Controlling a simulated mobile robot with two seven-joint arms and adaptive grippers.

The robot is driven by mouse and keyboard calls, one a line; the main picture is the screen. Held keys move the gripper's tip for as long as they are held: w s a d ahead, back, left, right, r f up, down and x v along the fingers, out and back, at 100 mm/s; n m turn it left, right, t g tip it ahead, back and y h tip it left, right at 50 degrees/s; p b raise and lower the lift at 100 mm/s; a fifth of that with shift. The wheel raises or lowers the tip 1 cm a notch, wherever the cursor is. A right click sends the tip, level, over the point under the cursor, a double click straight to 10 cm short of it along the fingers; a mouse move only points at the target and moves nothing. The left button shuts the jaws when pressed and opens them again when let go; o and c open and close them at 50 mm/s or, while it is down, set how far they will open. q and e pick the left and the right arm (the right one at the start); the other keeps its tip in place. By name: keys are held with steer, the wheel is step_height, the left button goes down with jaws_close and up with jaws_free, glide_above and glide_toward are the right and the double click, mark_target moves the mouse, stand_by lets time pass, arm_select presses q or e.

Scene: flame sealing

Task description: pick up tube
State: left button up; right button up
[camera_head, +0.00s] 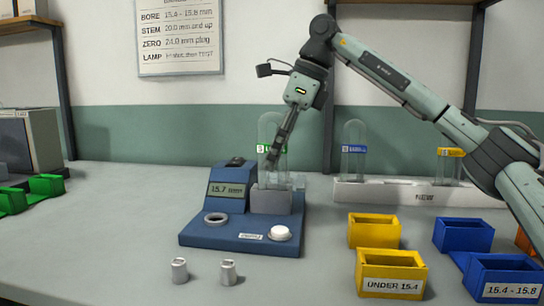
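A clear glass tube with a green label (264,149) stands upright, domed end up, in the grey block of the blue gauge (190,240). My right gripper (272,160) reaches down from above at a slant, its dark fingers overlapping this tube. The fingers show nearly edge-on, so I cannot tell whether they are around the tube or in front of it. A tube with a blue label (354,136) and one with a yellow label (450,167) stand in the white rack (380,193). My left gripper is out of view.
Two small grey plugs (179,270) stand in front of the gauge. Yellow bins (390,262) and blue bins (508,265) stand at the right, with green bins (46,184) at the far left. The table's front left is clear.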

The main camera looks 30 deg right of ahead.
jaws_close()
